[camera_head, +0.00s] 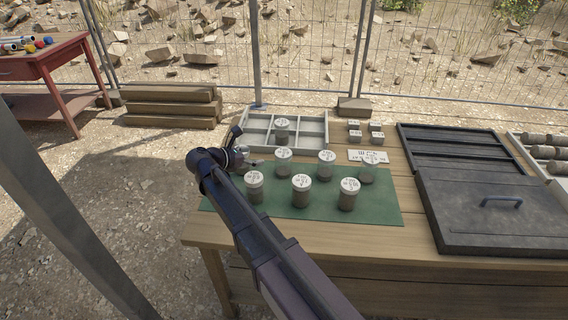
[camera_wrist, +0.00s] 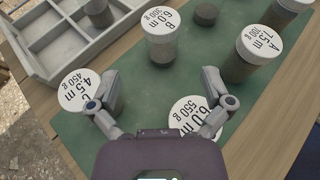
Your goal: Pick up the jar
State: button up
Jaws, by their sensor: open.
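Several jars with white labelled lids and dark contents stand upright on a green mat (camera_head: 385,214), among them a front left jar (camera_head: 254,190), front middle jar (camera_head: 301,193) and front right jar (camera_head: 348,197). Another jar (camera_head: 282,130) stands in a compartment of the grey tray (camera_head: 313,144). My gripper (camera_wrist: 160,78) is open and empty over the mat. A "6.0 m B" jar (camera_wrist: 160,38) stands ahead between the fingers; a "7.5 m A" jar (camera_wrist: 250,55) is right.
A white card (camera_head: 368,155) and several small labelled blocks (camera_head: 355,130) lie behind the jars. A dark box with a handled lid (camera_head: 495,210) takes up the table's right side. A wire fence (camera_head: 310,60) stands behind. Bare wood shows along the front edge.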

jog(key=b, duration=0.3)
send_near(284, 152)
jog(key=x, duration=0.4)
jog(key=shift+w+d+f, duration=0.2)
jog(key=shift+d+f, duration=0.05)
jog(key=shift+f, duration=0.05)
jog(key=shift+w, duration=0.1)
jog(key=shift+b+x, duration=0.9)
jog(key=shift+x, duration=1.6)
jog(key=c, duration=1.1)
jog(key=shift+r, duration=0.15)
notch_tip(284, 152, up, 10)
jog(key=p, duration=1)
